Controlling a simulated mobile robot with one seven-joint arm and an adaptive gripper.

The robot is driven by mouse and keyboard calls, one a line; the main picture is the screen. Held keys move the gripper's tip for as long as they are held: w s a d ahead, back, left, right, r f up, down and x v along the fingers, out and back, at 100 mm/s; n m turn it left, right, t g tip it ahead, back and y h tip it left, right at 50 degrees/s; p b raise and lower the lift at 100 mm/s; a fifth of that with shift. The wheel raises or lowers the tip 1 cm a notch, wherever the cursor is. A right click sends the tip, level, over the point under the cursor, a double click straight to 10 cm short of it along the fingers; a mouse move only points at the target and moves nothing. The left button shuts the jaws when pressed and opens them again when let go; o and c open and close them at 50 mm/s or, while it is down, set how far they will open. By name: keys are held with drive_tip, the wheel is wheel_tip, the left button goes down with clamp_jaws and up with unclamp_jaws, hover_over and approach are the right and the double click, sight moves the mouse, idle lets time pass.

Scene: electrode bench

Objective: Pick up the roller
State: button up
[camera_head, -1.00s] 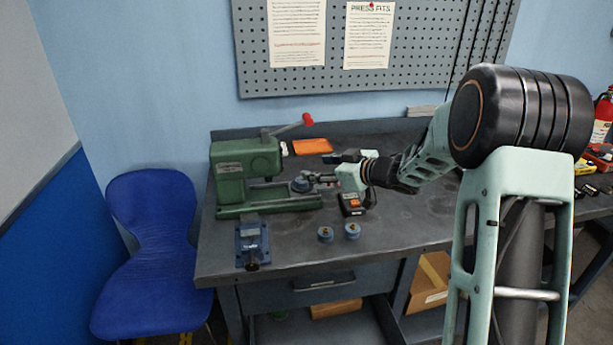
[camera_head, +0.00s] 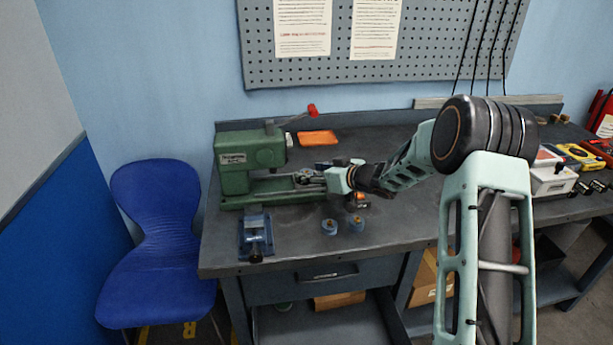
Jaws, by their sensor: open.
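My gripper (camera_head: 308,179) reaches left from the arm and is open, its fingers low in front of the base of the green press. The fingers are small and dark here, and I cannot make out anything between them. Two small blue round pieces with brass-coloured tops stand on the bench below my wrist, a left one (camera_head: 330,226) and a right one (camera_head: 356,223). They are apart from my fingers. They may be rollers, but I cannot tell which thing is the roller.
The green press (camera_head: 247,160) has a red-tipped lever. A blue vise (camera_head: 256,235) sits at the bench's front left. An orange sheet (camera_head: 318,138) lies behind my gripper. A dark item with orange (camera_head: 361,200) is partly hidden by my wrist. The front middle of the bench (camera_head: 400,228) is clear.

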drive_tip(key=shift+w+a+f, duration=0.2)
drive_tip(key=shift+w+a, duration=0.2)
drive_tip(key=shift+w, duration=0.15)
drive_tip(key=shift+c, duration=0.6)
clamp_jaws()
drive_tip(key=shift+r, duration=0.1)
